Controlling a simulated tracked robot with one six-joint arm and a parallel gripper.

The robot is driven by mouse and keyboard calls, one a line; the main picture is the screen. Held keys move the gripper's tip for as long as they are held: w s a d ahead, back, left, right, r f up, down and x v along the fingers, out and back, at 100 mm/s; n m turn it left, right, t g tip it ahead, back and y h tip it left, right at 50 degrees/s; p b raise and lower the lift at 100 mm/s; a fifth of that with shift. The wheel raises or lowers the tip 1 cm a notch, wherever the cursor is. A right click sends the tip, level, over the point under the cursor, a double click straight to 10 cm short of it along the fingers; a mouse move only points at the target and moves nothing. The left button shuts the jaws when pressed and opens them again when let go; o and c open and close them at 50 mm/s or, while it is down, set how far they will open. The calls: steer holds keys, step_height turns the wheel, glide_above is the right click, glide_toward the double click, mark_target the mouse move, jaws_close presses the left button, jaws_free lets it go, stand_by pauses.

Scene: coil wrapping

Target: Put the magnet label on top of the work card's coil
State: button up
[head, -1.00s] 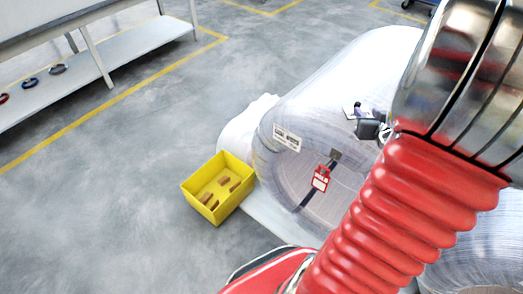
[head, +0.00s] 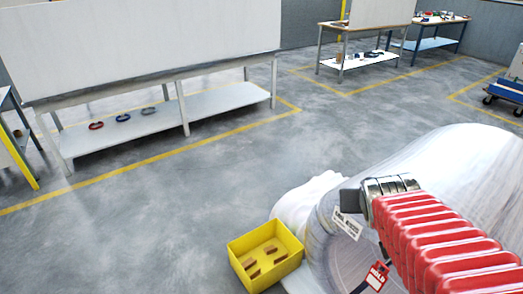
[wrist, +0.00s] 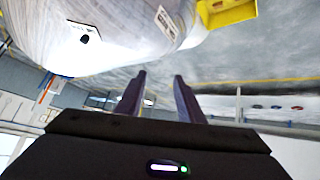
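The magnet label (wrist: 85,33), a white card with a black knob, lies on the wrapped coil (wrist: 110,55) in the wrist view. In the head view my arm seems to hide it. My gripper (wrist: 159,76) is open and empty, with its two dark fingers apart and clear of the label. In the head view only part of the gripper's dark body shows, above the coil (head: 455,160); its fingers cannot be made out. A white printed label (head: 347,224) and a red tag (head: 376,276) are on the coil's near end. The printing is too small to read surely.
A yellow bin (head: 265,256) with several brown blocks stands on the floor left of the coil. A bench (head: 150,125) with coloured rings on its lower shelf is at the back left. Open grey floor lies between. More benches stand far back.

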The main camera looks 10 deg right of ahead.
steer(key=s+a+n+g+y, duration=0.1)
steer(key=s+a, duration=0.3)
steer(key=a, duration=0.5)
steer(key=s+a+r+n+g+y, duration=0.1)
steer(key=s+a+n+y, duration=0.1)
steer(key=s+a, duration=0.3)
steer(key=a+y, duration=0.1)
steer(key=a, duration=0.3)
steer(key=shift+s, duration=0.2)
